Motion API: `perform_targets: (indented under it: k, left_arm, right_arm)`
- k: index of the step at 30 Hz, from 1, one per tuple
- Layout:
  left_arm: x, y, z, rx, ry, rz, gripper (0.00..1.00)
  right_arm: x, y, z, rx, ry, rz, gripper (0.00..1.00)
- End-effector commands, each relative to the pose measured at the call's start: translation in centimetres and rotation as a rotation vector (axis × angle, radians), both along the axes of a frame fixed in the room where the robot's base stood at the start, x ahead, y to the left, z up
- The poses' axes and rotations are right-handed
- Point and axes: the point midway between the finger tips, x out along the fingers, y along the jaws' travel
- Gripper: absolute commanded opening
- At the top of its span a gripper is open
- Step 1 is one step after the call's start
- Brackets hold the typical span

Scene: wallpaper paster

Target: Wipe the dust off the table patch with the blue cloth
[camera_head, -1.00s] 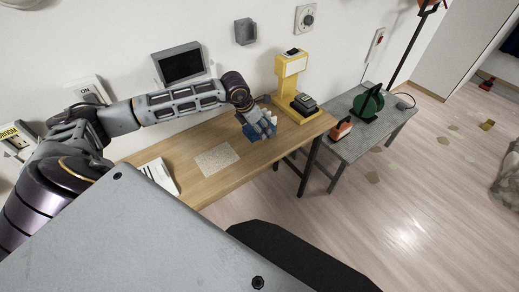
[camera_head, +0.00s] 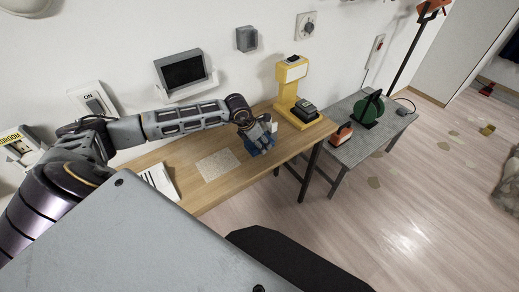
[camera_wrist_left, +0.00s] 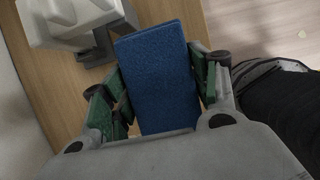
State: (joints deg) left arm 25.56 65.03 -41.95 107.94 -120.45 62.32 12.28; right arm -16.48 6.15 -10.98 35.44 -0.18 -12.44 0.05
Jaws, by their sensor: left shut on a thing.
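My left gripper (camera_head: 262,135) is over the wooden table, to the right of the dust patch. It is shut on the blue cloth (camera_wrist_left: 160,75), a thick blue block between the green-padded fingers in the left wrist view. In the head view the cloth (camera_head: 260,144) shows under the fingers, low over the tabletop; I cannot tell whether it touches. The dust patch (camera_head: 218,165) is a pale speckled rectangle on the table (camera_head: 205,197), uncovered. My right gripper is not in view.
A yellow stand with a black device (camera_head: 290,90) stands at the table's right end. White papers (camera_head: 160,180) lie at the left. A grey side table (camera_head: 370,140) holds a green reel (camera_head: 368,108) and an orange-red item (camera_head: 341,135). A wall screen (camera_head: 186,72) hangs behind.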

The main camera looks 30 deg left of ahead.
Motion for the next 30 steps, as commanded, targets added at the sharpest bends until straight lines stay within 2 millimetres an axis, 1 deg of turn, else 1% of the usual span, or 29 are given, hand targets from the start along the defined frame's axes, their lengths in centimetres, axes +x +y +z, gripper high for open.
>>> perform_targets:
  k: [6,12,24,30]
  left_arm:
    - [-0.1,-0.1,-2.2,-0.001,0.004,0.001,0.35]
    - [0.0,-0.1,-4.1,-0.002,0.002,0.0,0.35]
    - [0.0,0.0,-4.5,-0.001,0.0,0.0,0.35]
    - [0.0,0.0,-4.7,0.0,0.001,0.0,0.35]
  right_arm:
    - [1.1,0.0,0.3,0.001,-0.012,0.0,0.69]
    - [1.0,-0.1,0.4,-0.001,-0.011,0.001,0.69]
    - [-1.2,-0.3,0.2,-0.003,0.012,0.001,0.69]
    - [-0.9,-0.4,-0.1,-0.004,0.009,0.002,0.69]
